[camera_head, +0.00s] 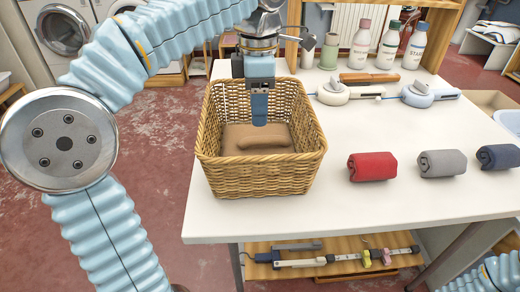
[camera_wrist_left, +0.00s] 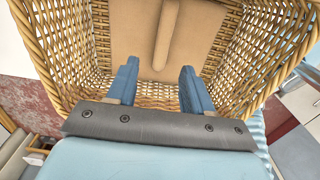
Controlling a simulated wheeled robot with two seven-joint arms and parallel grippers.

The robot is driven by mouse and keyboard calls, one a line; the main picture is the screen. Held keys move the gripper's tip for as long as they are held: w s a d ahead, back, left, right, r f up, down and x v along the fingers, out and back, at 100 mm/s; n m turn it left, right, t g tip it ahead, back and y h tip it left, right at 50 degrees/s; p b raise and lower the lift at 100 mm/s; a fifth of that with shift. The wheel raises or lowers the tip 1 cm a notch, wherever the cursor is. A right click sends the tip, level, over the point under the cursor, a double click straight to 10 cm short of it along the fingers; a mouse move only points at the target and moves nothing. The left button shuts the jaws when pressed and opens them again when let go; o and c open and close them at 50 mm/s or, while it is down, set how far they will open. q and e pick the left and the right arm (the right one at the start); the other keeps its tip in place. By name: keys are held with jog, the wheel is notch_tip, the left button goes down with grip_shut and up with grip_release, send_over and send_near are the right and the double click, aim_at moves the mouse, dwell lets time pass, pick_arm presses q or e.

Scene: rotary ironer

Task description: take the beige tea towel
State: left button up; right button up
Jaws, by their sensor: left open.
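A wicker basket (camera_head: 262,178) stands on the white table. The beige tea towel (camera_head: 262,139) lies in its bottom, flat with a raised ridge along it. It also shows in the left wrist view (camera_wrist_left: 135,30), with the ridge running up from between my fingers. My left gripper (camera_head: 260,122) points down into the basket from above. In the left wrist view its two blue fingers (camera_wrist_left: 158,72) are apart with nothing between them. The left gripper appears above the towel; whether the fingertips touch it I cannot tell. My right gripper is out of view; only part of my right arm shows bottom right.
Rolled red (camera_head: 372,166), grey (camera_head: 442,163) and navy (camera_head: 498,157) towels lie right of the basket. The basket walls surround my left gripper. The table front right of the basket is clear.

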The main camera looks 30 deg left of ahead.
aim_at(258, 138)
pick_arm(q)
notch_tip(258, 138, down, 7)
jog(key=shift+s+r+b, duration=0.1)
jog(key=shift+s+b, duration=0.05)
jog(key=shift+b, duration=0.45)
grip_shut()
